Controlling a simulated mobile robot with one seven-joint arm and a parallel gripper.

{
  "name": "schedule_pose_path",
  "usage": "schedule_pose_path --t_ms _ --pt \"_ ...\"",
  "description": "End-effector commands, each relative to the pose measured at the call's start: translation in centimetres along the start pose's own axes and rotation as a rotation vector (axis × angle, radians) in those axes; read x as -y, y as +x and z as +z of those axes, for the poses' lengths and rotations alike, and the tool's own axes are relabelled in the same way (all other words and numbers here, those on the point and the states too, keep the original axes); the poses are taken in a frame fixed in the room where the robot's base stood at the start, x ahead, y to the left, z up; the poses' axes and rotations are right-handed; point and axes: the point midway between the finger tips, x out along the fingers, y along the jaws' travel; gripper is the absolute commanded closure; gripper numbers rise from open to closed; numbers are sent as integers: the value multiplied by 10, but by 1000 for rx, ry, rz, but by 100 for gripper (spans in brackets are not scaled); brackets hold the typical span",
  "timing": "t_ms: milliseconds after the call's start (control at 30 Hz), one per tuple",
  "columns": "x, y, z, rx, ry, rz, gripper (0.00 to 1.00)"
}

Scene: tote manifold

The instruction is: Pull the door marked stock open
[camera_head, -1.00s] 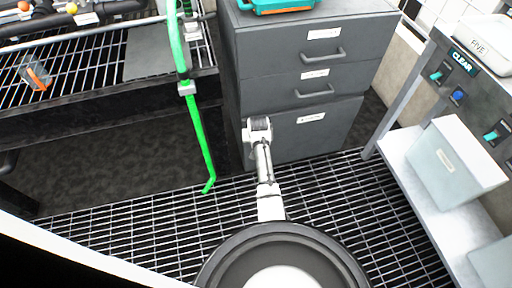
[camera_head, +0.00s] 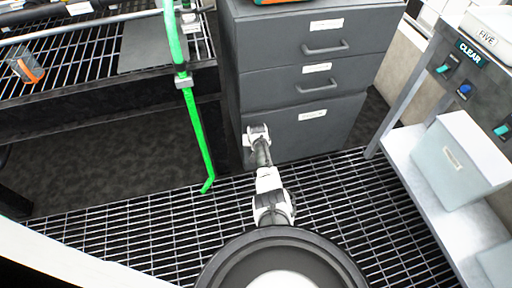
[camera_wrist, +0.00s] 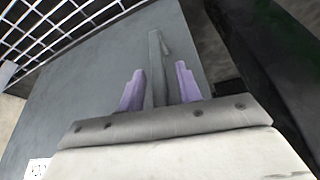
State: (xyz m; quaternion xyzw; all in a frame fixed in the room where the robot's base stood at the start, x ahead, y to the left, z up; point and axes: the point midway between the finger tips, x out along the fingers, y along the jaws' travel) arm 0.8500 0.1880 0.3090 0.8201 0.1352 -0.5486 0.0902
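The grey cabinet (camera_head: 232,70) has two drawers with bar handles above a lower door (camera_head: 325,135) with a white label (camera_head: 312,115). The label's words are too small to read. The door looks shut. My gripper's end (camera_head: 257,134) is at the door's left side in the head view, where my arm hides that part. In the wrist view, my gripper (camera_wrist: 160,78) has its two purple fingers apart, one on each side of a grey bar handle (camera_wrist: 155,50) on the grey door face (camera_wrist: 90,75). I see gaps between the fingers and the handle.
A green pipe (camera_head: 195,125) hangs left of the cabinet beside a rack (camera_head: 85,62). On the right, a shelf unit (camera_head: 405,150) holds a pale bin (camera_head: 462,165). The grating floor (camera_head: 340,190) before the door is clear apart from my arm.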

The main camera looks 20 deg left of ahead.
Motion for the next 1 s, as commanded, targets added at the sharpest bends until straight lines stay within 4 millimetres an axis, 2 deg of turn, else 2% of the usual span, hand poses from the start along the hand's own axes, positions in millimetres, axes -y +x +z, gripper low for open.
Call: schedule_pose_path --t_ms 400,667,1000 --pt "0 6 0 -1 -1 1 66" --pt "0 6 0 -1 0 1 98" --pt "-1 5 0 -1 -1 0 100"
